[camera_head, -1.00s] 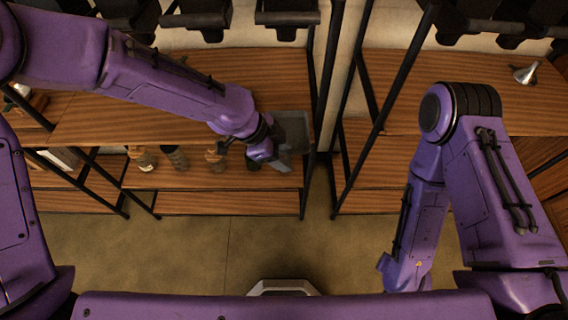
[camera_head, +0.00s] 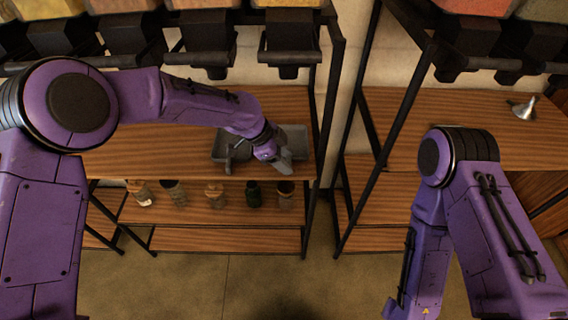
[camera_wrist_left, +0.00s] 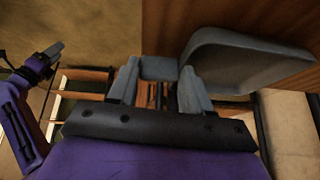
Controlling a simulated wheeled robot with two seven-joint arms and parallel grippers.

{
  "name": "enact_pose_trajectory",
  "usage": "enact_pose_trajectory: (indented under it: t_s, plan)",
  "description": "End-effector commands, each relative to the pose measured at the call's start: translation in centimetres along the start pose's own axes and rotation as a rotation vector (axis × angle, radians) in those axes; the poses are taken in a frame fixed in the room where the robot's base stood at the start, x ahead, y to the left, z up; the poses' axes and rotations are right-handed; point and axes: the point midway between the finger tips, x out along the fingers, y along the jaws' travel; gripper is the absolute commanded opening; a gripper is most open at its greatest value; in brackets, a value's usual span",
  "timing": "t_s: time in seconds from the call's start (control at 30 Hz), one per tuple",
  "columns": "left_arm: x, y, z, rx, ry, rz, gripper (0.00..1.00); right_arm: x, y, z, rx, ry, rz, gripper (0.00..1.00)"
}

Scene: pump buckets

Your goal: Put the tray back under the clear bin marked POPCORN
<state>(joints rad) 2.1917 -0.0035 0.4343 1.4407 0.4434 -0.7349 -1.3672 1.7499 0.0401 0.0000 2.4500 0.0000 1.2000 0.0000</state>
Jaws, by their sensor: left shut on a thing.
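A grey tray (camera_head: 297,133) is at the upper wooden shelf in the head view, near the shelf's right end. My left gripper (camera_head: 284,162) is at the tray's front right side and is shut on it. In the left wrist view, a grey piece of the tray (camera_wrist_left: 158,68) shows between the fingers, and a broad rounded grey part (camera_wrist_left: 240,62) lies to the right. The clear bins above are cut off by the top edge, and I can read no POPCORN label. My right gripper (camera_wrist_left: 52,49) shows small in the left wrist view; its jaws are unclear.
Black dispensers (camera_head: 290,45) hang in a row under the bins, above the tray. Several jars (camera_head: 214,195) stand on the lower shelf. A metal funnel (camera_head: 522,107) is on the right-hand shelf. Black rack posts (camera_head: 328,110) stand right of the tray. The floor (camera_head: 270,275) in front is clear.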

Motion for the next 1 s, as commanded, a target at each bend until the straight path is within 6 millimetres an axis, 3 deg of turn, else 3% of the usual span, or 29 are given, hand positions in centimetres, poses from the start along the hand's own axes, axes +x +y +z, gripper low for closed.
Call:
enact_pose_trajectory:
  t_s: [0.63,0.67,0.73,1.0]
  plan:
    - [0.47,-0.07,0.26,0.000,0.001,-0.001,0.15,0.34,-0.03,0.14,0.000,0.000,0.000,0.58]
    - [0.42,-0.08,0.23,0.000,0.001,-0.001,0.56,0.29,-0.03,0.12,0.000,0.000,0.000,0.58]
    - [0.39,-0.08,0.22,0.000,0.001,-0.001,0.78,0.27,-0.02,0.11,0.000,0.000,0.000,0.58]
    - [0.38,-0.05,0.25,0.000,0.000,0.000,0.79,0.29,-0.03,0.12,0.000,0.000,0.000,0.58]
